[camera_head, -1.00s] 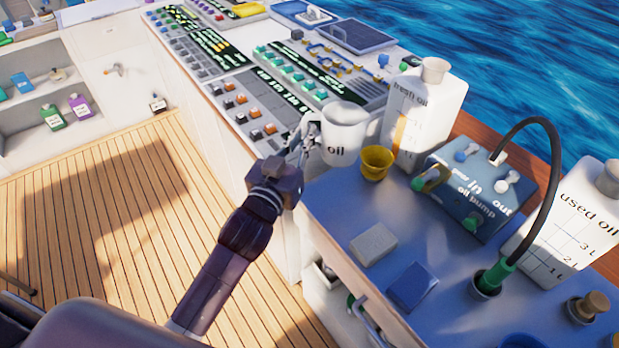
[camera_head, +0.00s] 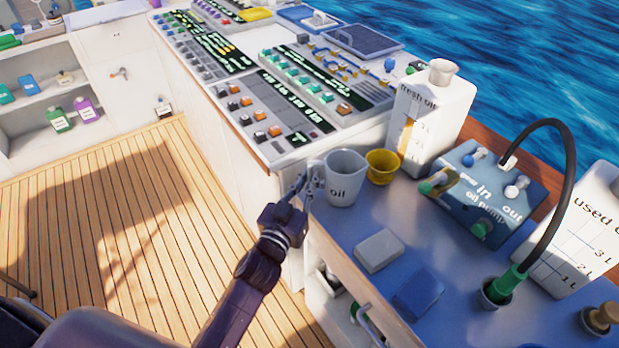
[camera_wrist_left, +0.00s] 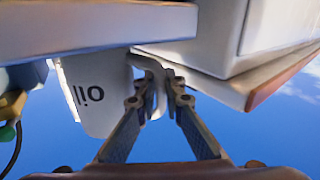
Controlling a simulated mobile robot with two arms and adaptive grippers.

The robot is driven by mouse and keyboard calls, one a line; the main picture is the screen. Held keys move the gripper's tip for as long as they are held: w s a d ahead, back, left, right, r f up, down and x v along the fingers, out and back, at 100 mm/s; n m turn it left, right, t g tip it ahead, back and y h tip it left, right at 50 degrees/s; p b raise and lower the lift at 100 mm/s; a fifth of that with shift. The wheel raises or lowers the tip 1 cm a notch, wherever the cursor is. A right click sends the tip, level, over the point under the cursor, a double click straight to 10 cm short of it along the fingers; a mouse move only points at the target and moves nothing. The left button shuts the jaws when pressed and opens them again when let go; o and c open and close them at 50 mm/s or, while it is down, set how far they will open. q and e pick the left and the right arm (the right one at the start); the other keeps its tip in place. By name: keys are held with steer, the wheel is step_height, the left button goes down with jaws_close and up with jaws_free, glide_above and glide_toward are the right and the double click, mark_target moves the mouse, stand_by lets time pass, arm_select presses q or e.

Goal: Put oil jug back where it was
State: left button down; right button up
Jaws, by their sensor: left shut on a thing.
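The oil jug (camera_head: 344,178) is a white cup-like jug marked "oil". It stands upright at the left end of the blue counter (camera_head: 345,225), just left of the yellow cup (camera_head: 382,166); whether its base touches the counter I cannot tell. My left gripper (camera_head: 308,185) is shut on the jug's handle at its left side. In the left wrist view the jug (camera_wrist_left: 95,95) appears upside down, with its handle between the fingertips (camera_wrist_left: 160,92). My right gripper is not in view.
The white fresh oil container (camera_head: 432,120) and the blue oil pump (camera_head: 485,195) stand behind and to the right. A white block (camera_head: 379,250) and a blue block (camera_head: 417,292) lie in front. The control panel (camera_head: 285,105) borders the counter at the left.

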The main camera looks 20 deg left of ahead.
arm_select(q)
steer(key=c, duration=2)
jaws_free()
steer(key=shift+f, duration=0.1)
steer(key=shift+c, duration=0.2)
steer(key=shift+s+r, duration=0.15)
steer(key=shift+r, duration=0.05)
steer(key=s+p, duration=0.1)
steer(key=s, duration=1)
steer(key=shift+s+a, duration=0.4)
steer(key=shift+a, duration=0.05)
steer(key=shift+f, duration=0.2)
